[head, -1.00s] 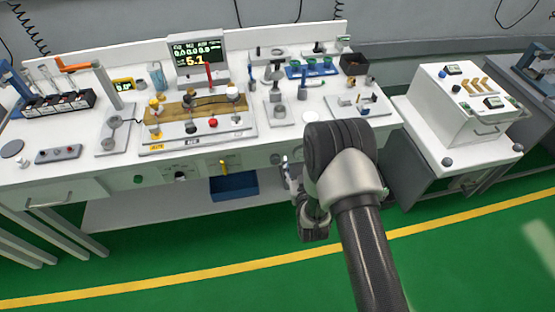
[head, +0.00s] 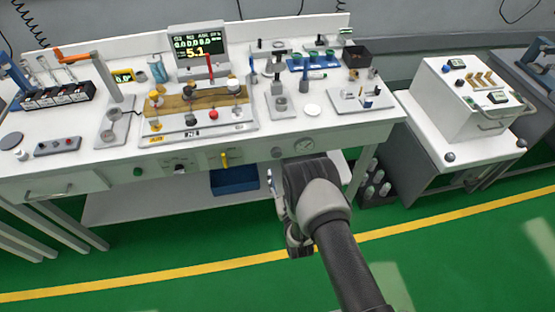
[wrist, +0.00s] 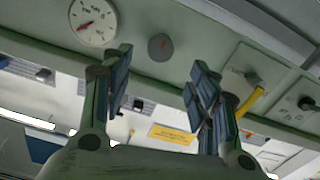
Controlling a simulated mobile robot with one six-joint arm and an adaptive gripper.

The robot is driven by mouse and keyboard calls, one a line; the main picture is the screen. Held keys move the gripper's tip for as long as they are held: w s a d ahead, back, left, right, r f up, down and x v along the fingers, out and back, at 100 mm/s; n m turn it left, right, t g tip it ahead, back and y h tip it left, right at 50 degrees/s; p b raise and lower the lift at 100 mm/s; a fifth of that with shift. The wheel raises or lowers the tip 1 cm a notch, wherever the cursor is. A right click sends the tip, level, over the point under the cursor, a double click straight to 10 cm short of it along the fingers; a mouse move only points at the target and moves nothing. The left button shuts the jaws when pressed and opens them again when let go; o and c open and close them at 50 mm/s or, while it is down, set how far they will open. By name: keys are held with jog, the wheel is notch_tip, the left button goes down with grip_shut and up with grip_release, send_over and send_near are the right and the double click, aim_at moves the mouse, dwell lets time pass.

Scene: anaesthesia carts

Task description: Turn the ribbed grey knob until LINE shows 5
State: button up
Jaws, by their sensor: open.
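A round grey knob (wrist: 160,47) with a small red mark sits on the bench's front panel, beyond and between my fingertips in the wrist view. It also shows on the panel in the head view (head: 277,153). My gripper (wrist: 160,78) is open and empty, with its fingers apart from the knob. In the head view my arm hides most of the gripper. A round white dial gauge (wrist: 93,22) with a red needle is beside the knob; its label is too small to read. The monitor (head: 200,50) shows a large yellow 5.1; I cannot read a LINE label.
A yellow lever (wrist: 250,102) projects from the same panel, right of the knob in the wrist view. A blue bin (head: 234,182) is under the bench. A white cart (head: 460,120) stands to the right. The green floor in front is clear.

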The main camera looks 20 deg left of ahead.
aim_at(277, 155)
jog(key=b+x, duration=0.2)
jog(key=x, duration=0.6)
jog(key=shift+w+a, duration=0.2)
jog(key=shift+w, duration=0.05)
jog(key=shift+c, duration=0.5)
jog(key=c, duration=1)
jog(key=shift+o, duration=0.2)
